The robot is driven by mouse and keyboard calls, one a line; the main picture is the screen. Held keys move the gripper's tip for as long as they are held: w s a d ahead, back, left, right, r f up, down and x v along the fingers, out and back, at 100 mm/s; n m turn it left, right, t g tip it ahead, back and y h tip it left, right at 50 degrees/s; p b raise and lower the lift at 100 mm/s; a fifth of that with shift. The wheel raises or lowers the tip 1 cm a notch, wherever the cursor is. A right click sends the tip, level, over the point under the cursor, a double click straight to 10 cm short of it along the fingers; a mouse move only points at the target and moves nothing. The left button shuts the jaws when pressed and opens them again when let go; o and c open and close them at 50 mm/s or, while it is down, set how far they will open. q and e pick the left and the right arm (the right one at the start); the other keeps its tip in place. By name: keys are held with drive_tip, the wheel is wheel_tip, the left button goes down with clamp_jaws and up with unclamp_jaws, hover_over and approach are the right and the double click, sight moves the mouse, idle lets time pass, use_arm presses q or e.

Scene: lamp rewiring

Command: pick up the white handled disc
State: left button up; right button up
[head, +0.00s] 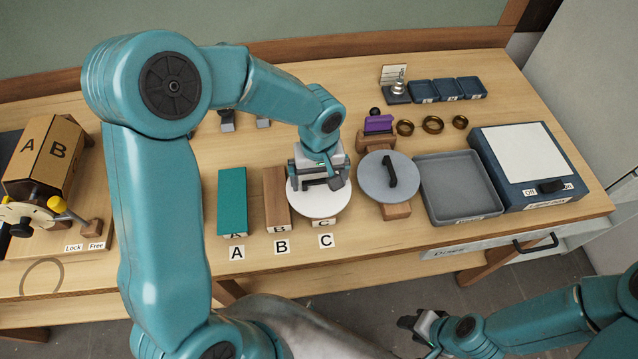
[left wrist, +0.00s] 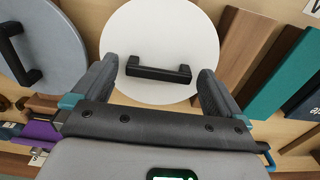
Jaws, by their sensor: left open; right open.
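The white disc (head: 318,204) lies on a support behind the label C, among the blocks on the bench. Its black bar handle (left wrist: 158,70) shows in the left wrist view, standing on the white face (left wrist: 160,30). My left gripper (head: 322,184) is over the disc in the head view and hides most of the handle there. In the left wrist view its two fingers (left wrist: 158,88) are open, one on each side of the handle, with gaps between. My right gripper (head: 420,325) is low in front of the bench, away from the disc, and looks empty.
A grey disc with a black handle (head: 375,180) stands close to the right. A teal block (head: 232,200) and a brown block (head: 276,190) stand to the left. A grey tray (head: 462,212) and a blue box (head: 500,195) lie further right.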

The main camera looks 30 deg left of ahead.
use_arm(q)
drive_tip(key=shift+w+a+f, duration=0.15)
drive_tip(key=shift+w+f, duration=0.05)
drive_tip(key=shift+f, duration=0.15)
drive_tip(key=shift+s+r, duration=0.1)
drive_tip(key=shift+s, duration=0.05)
drive_tip(key=c, duration=0.9)
drive_tip(key=shift+c, duration=0.8)
